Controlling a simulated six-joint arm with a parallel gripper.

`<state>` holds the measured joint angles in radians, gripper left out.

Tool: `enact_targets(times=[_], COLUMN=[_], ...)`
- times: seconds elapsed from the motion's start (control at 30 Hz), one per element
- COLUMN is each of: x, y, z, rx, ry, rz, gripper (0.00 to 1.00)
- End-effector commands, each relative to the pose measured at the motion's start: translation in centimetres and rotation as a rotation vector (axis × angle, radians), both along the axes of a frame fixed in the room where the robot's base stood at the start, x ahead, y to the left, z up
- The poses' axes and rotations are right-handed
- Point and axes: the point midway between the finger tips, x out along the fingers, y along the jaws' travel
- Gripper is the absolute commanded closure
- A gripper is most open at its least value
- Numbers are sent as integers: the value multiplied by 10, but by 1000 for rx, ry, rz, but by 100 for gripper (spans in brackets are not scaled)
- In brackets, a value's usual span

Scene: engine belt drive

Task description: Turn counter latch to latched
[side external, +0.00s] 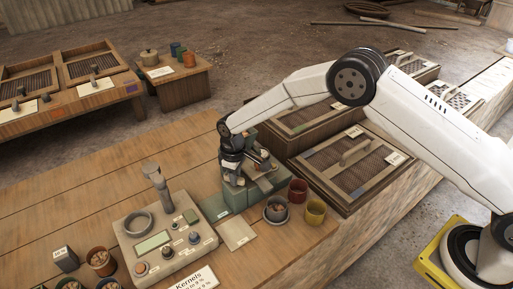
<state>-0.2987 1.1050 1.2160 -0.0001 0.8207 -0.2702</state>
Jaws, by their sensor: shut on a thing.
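My gripper (232,180) points down over a grey-green box (240,200) on the wooden counter, near the middle of the side external view. Its dark fingers are shut on a small part at the top of this box. The fingers hide that part, so I cannot tell its shape or which way it is turned. No latch can be clearly made out.
A beige instrument panel (165,232) with a screen and knobs stands left of the box. A dark bowl (276,211), a red cup (297,190) and a yellow cup (315,211) stand to the right. Screened wooden trays (345,192) lie behind them.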

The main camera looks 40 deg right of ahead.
Motion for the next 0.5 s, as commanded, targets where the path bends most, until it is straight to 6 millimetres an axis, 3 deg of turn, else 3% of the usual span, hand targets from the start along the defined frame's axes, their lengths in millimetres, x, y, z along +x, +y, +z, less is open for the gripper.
enact_targets(times=[0.5], x=[2], y=[-1], z=[1], rx=[1], ry=[-1], rz=[489], gripper=[100])
